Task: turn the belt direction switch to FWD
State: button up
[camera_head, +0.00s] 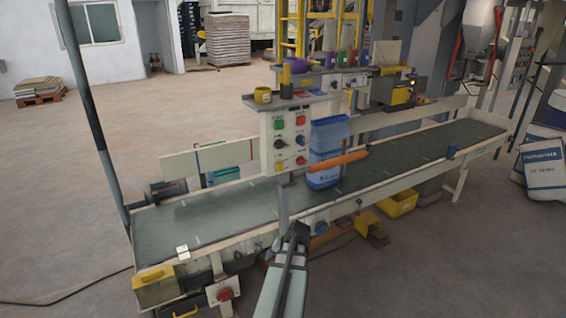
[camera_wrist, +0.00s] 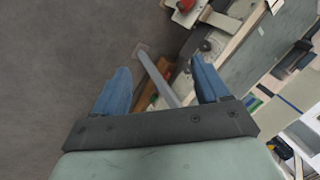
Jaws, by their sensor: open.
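The grey control panel (camera_head: 290,138) stands on a post over the near side of the conveyor belt. It carries a green button and a red button at the top, with dark, yellow and red controls below. Its labels are too small to read, so I cannot tell which control is the belt direction switch or how it is set. My gripper (camera_head: 297,232) is low in front of the panel's post, below and apart from the controls. In the wrist view my gripper (camera_wrist: 161,86) has its two blue fingers spread, with nothing held between them. The panel face does not show there.
The green belt (camera_head: 225,212) runs from front left to back right. A blue sack (camera_head: 326,135) stands on it beside the panel, behind an orange bar (camera_head: 340,159). A yellow bin (camera_head: 398,204) lies under the frame. The floor at left is mostly clear.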

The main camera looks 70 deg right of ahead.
jog(key=s+d+r+m+t+h, duration=0.25)
jog(key=s+d+r+m, duration=0.2)
jog(key=d+r, duration=0.5)
notch_tip(320, 180, up, 8)
jog(key=d+m+t+h, duration=0.1)
jog(key=d+m+h, duration=0.1)
jog(key=m+t+h, duration=0.5)
jog(key=m+h, duration=0.1)
jog(key=m, duration=1)
send_near(282, 146)
jog(key=w+a+v, duration=0.1)
jog(key=v, duration=0.3)
jog(key=w+d+m, duration=0.1)
jog(key=w+d, duration=0.2)
jog(key=w+d+m, duration=0.1)
jog(key=w+d, duration=0.1)
jog(key=d, duration=0.2)
jog(key=w+d+m, duration=0.2)
jog(key=w+d, duration=0.1)
jog(key=shift+w+d+h, duration=0.2)
jog(key=shift+w+h, duration=0.05)
jog(key=shift+w, duration=0.05)
jog(key=shift+c, duration=0.4)
jog(key=c, duration=1)
